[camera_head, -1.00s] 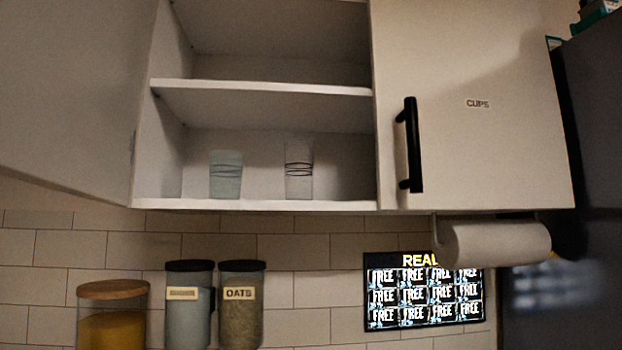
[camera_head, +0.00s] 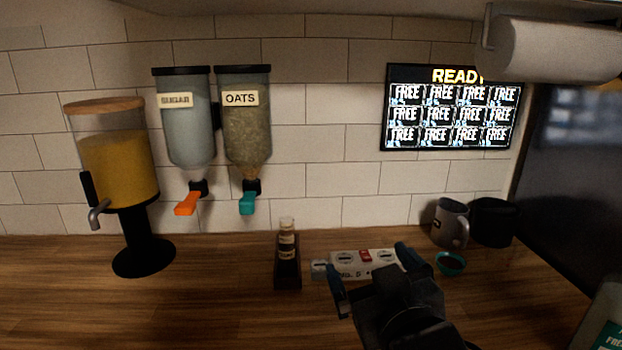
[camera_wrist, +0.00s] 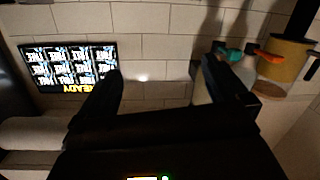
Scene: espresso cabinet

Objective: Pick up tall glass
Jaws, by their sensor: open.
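No tall glass shows in either current view; the head view now faces the counter and the cabinet shelves are out of frame. My gripper (camera_head: 371,271) is open and empty, low in the head view, in front of the backsplash and above the counter. In the wrist view, which looks upside down, its two dark fingers (camera_wrist: 162,78) are spread apart with only tiled wall between them.
A juice dispenser (camera_head: 118,165), sugar dispenser (camera_head: 188,130) and oats dispenser (camera_head: 246,125) are at left. A small bottle (camera_head: 287,240), power strip (camera_head: 364,263), grey mug (camera_head: 449,222) and teal cup (camera_head: 451,264) are on the counter (camera_head: 200,300). A paper roll (camera_head: 555,48) hangs above right.

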